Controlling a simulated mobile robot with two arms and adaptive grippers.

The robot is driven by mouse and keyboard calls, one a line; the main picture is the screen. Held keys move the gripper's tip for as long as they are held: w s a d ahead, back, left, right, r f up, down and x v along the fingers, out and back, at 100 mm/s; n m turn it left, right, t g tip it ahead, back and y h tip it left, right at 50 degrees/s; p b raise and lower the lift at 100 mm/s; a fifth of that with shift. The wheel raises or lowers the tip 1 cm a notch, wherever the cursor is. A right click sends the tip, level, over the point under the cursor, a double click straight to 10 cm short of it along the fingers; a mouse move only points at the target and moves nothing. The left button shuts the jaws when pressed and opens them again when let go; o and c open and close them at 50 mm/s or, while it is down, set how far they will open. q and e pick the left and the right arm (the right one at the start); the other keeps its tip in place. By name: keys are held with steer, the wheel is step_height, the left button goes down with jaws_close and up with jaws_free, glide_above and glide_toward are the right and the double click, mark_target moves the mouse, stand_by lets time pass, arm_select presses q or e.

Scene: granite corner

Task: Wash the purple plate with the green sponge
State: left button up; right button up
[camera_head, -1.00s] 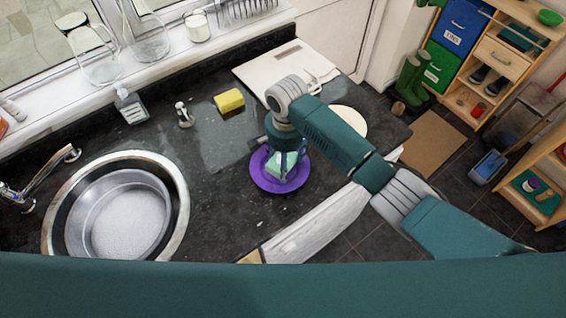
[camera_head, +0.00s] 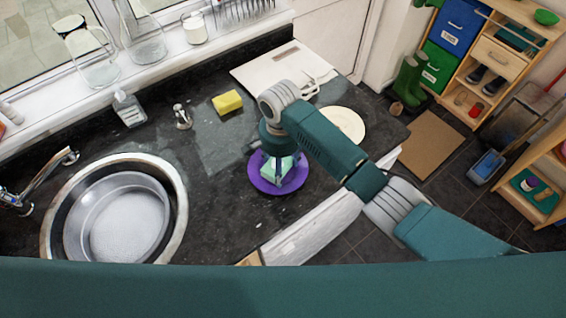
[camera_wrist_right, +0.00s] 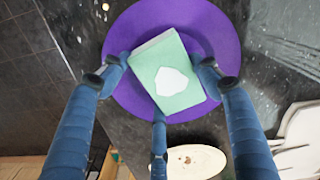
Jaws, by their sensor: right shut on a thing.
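The purple plate (camera_head: 280,190) lies on the dark counter to the right of the sink. It also shows in the right wrist view (camera_wrist_right: 215,35). The green sponge (camera_head: 288,178) is over the middle of the plate; in the right wrist view (camera_wrist_right: 150,62) it is a pale green block with a white patch on top. My right gripper (camera_head: 281,163) points down over the plate, with its fingers around the sponge, shut on it. The sponge appears to rest on the plate, though its underside is hidden. My left gripper is out of view.
A yellow sponge (camera_head: 228,103) lies behind the plate. A cream plate (camera_head: 345,124) is to the right, partly behind my arm. The round sink (camera_head: 170,235) holding a grey basin (camera_head: 160,220) is at left. A soap bottle (camera_head: 129,110) stands by the windowsill.

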mark_target(284, 163)
steer(key=shift+w+d, duration=0.55)
steer(key=shift+s+a, duration=0.65)
steer(key=shift+a, duration=0.05)
steer(key=shift+w+d, duration=0.6)
steer(key=shift+d, duration=0.1)
steer(key=shift+s+a+r, duration=0.1)
steer(key=shift+s+a, duration=0.45)
steer(key=shift+a, duration=0.05)
steer(key=shift+w+d, duration=0.6)
steer(key=shift+r, duration=2.95)
